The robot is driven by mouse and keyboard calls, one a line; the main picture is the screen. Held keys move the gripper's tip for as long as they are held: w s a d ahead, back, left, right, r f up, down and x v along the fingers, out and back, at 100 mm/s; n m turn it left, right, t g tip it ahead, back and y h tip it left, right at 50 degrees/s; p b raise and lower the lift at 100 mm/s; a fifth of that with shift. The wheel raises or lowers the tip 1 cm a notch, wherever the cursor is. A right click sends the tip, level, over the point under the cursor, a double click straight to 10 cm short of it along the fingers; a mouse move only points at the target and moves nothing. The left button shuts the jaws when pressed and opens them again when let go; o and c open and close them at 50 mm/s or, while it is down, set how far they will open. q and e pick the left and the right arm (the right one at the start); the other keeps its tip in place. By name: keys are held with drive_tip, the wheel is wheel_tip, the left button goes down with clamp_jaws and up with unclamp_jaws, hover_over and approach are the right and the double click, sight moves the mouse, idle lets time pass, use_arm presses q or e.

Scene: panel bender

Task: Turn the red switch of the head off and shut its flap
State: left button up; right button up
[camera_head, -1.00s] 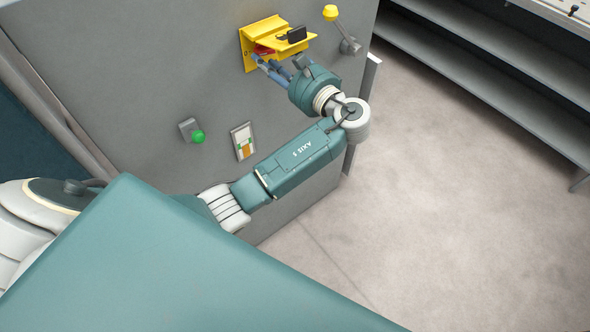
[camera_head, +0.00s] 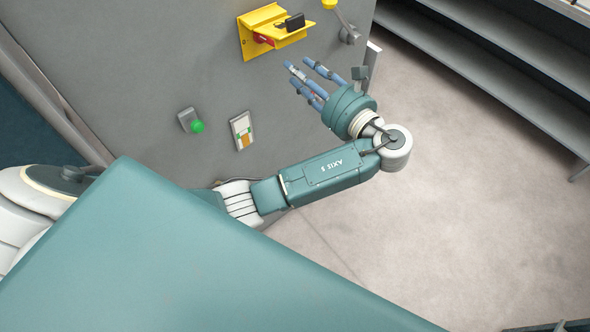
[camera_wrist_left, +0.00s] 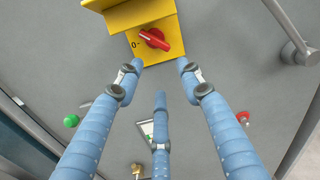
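The red switch (camera_head: 264,40) sits on a yellow plate on the grey machine head, under a raised yellow flap (camera_head: 280,33) with a black tab. In the left wrist view the red switch (camera_wrist_left: 154,39) lies slanted, one end toward the "0" mark on its left. The flap (camera_wrist_left: 140,14) stands out above it, open. My left gripper (camera_head: 299,72) is open and empty, below and in front of the switch, apart from it. Its three blue fingers are spread in the left wrist view (camera_wrist_left: 160,75). My right gripper is not in view.
A yellow-knobbed lever (camera_head: 341,20) is right of the flap. A green button (camera_head: 197,126) and a small label panel (camera_head: 242,131) are lower left on the grey face. Grey shelves (camera_head: 490,70) stand at the right, with clear floor (camera_head: 450,210) before them.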

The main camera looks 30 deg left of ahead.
use_arm(q)
wheel_tip(320, 180, down, 36)
drive_tip(key=s+h+b, duration=0.2)
drive_tip(key=h, duration=0.5)
drive_tip(key=shift+s+a+f+g+h, duration=0.2)
drive_tip(key=shift+s+a+g+h, duration=0.1)
drive_tip(key=shift+g, duration=0.1)
drive_tip(key=shift+d, duration=0.1)
